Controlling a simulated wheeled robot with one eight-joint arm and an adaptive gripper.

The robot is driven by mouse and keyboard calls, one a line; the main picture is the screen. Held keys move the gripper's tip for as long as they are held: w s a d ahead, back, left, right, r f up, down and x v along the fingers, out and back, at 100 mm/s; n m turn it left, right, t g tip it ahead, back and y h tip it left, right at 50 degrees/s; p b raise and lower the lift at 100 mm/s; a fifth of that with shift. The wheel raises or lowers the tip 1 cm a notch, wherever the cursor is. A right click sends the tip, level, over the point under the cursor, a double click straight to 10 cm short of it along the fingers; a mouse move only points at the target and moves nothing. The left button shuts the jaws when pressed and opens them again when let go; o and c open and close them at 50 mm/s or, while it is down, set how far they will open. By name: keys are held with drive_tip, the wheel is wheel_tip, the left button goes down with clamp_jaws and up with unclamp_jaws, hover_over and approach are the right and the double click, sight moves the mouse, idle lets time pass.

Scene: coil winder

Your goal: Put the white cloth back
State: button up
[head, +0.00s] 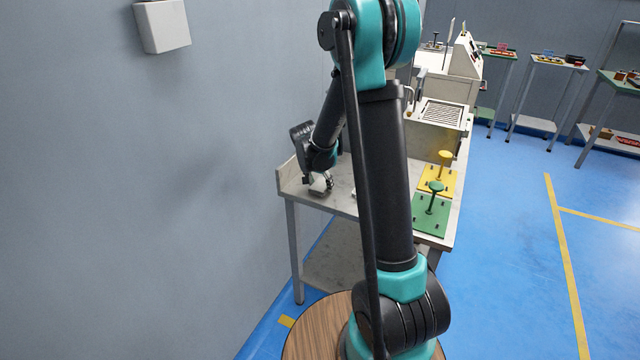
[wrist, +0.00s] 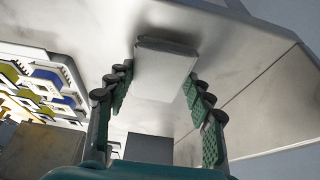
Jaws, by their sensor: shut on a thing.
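The white cloth (wrist: 165,62) is a flat, folded, pale grey-white block in the wrist view. My gripper (wrist: 158,82) is shut on it, with green-padded fingers on both sides. In the head view my gripper (head: 321,184) points down at the left end of the workbench (head: 343,200), close to the wall. The cloth is too small and too covered by the fingers to make out clearly there. I cannot tell whether it touches the bench top.
A green plate with a knob (head: 432,213) and a yellow plate with a knob (head: 440,180) lie on the bench's right side. A machine (head: 440,115) stands behind them. A rack of blue, yellow and white parts (wrist: 42,82) shows in the wrist view.

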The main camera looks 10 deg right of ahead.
drive_tip(key=shift+f, duration=0.1)
drive_tip(key=o, duration=1.1)
drive_tip(key=v, duration=1.1)
drive_tip(key=s+d+f+n+y, duration=0.1)
drive_tip(key=s+d+f+n, duration=0.1)
drive_tip(key=s, duration=0.6)
drive_tip(key=s+d+f+n+y, duration=0.1)
drive_tip(key=s+d+f+n, duration=0.1)
drive_tip(key=s, duration=0.7)
drive_tip(key=s+d+f+n, duration=0.2)
drive_tip(key=s+d+n, duration=0.1)
drive_tip(key=s, duration=0.6)
drive_tip(key=shift+s+f+y, duration=0.2)
drive_tip(key=shift+f+y, duration=0.05)
drive_tip(key=shift+y, duration=0.15)
